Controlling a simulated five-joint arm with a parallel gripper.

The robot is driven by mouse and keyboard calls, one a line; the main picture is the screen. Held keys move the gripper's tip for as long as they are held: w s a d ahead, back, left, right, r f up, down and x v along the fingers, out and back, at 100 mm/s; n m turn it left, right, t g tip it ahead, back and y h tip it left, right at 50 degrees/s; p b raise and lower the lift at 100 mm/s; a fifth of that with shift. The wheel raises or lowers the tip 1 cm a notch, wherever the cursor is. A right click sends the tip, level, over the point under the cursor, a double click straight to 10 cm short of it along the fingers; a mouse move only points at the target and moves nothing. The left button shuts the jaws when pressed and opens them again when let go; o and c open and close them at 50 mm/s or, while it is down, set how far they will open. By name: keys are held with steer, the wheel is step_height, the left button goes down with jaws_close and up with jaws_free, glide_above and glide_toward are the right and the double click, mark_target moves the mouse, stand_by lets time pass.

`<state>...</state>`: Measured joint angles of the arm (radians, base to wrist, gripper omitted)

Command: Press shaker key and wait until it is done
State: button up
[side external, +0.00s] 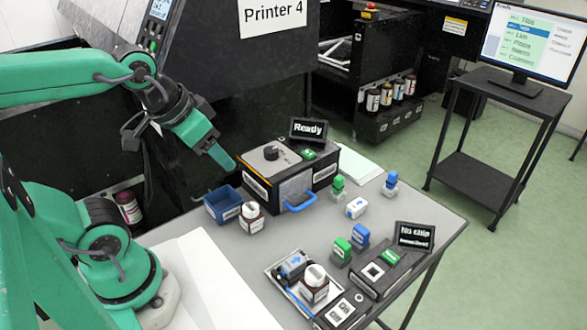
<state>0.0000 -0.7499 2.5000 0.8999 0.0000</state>
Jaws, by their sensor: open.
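The shaker (317,180) is a black box at the back of the grey table, with a round dark knob on top and a grey front door with a blue handle (299,204). Its green key (308,153) sits on top at the right, below a small display (315,130) reading "Ready". My gripper (221,158) is open and empty, hanging in the air left of the shaker and apart from the key. One green finger shows clearly; the other is hard to make out. Whether a bottle is inside the shaker cannot be seen.
A blue bin (223,205) and a white-capped bottle (251,219) stand left of the shaker. Several blue and green pieces stand to its right. A tray (275,272) with a bottle and a "No chip inserted" display (415,237) are at the front. Printer 4 (245,85) rises behind.

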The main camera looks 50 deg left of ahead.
jaws_close()
stand_by(1.6)
